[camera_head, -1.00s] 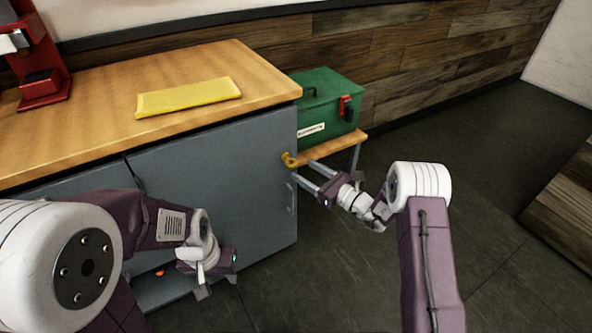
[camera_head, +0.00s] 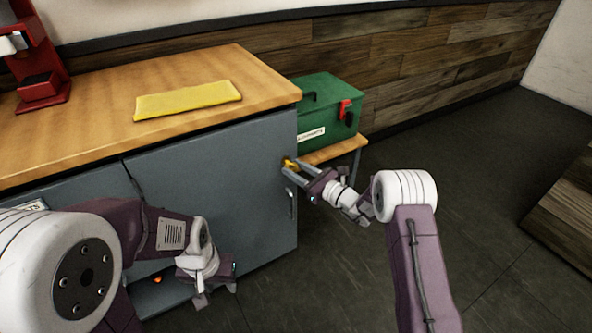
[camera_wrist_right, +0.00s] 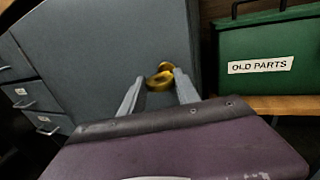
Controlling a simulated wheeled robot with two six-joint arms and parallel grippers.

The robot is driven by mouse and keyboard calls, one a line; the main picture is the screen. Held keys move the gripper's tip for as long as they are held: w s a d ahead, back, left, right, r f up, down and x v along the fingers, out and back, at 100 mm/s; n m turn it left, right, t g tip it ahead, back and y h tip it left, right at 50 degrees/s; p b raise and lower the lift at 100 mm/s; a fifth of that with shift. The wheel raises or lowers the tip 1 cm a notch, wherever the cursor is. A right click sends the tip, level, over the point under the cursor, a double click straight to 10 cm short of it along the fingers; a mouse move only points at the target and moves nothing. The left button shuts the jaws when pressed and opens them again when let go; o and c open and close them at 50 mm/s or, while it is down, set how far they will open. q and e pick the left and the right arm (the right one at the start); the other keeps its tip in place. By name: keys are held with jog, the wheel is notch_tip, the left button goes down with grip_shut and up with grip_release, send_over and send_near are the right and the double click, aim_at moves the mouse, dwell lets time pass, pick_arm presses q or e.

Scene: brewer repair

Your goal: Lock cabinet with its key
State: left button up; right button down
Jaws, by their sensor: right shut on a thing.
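The grey cabinet (camera_head: 215,200) stands under the wooden counter, and its right door looks shut. The yellow key (camera_head: 290,163) is at the upper right of that door, by the edge; whether it sits in the lock is hard to see. The key also shows in the right wrist view (camera_wrist_right: 160,80), at the fingertips. My right gripper (camera_head: 288,168) is at the key, its two fingers shut on it. My left gripper (camera_head: 217,290) is low in front of the cabinet, beside the lower opening; its fingers are too small to judge.
A green box (camera_head: 325,115) labelled OLD PARTS stands on a low wooden bench (camera_head: 335,150) right of the cabinet. A yellow cloth (camera_head: 188,100) lies on the counter (camera_head: 90,125), with a red machine (camera_head: 40,75) at left.

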jog(key=shift+n, duration=0.3)
jog(key=shift+n+h+b, duration=0.35)
jog(key=shift+n+h, duration=0.05)
jog(key=shift+n, duration=0.5)
jog(key=shift+n+g+h+b, duration=0.3)
jog(key=shift+n+h+b, duration=0.1)
jog(key=shift+n+b, duration=0.7)
jog(key=n+h+b, duration=0.1)
jog(key=n+b, duration=0.2)
jog(key=b, duration=0.2)
jog(key=n+h+b, duration=0.1)
jog(key=n+b, duration=0.1)
jog(key=b, duration=0.4)
jog(key=n+h+b, duration=0.2)
jog(key=n+b, duration=0.1)
jog(key=b, duration=0.2)
jog(key=shift+s+a+n+t+b, duration=0.2)
jog(key=shift+a+n+t+b, duration=0.1)
jog(key=shift+t+b, duration=0.1)
jog(key=shift+r+n+h+b, duration=0.15)
jog(key=shift+n+h+b, duration=0.15)
jog(key=shift+n+b, duration=0.35)
jog(key=c, duration=0.9)
grip_release()
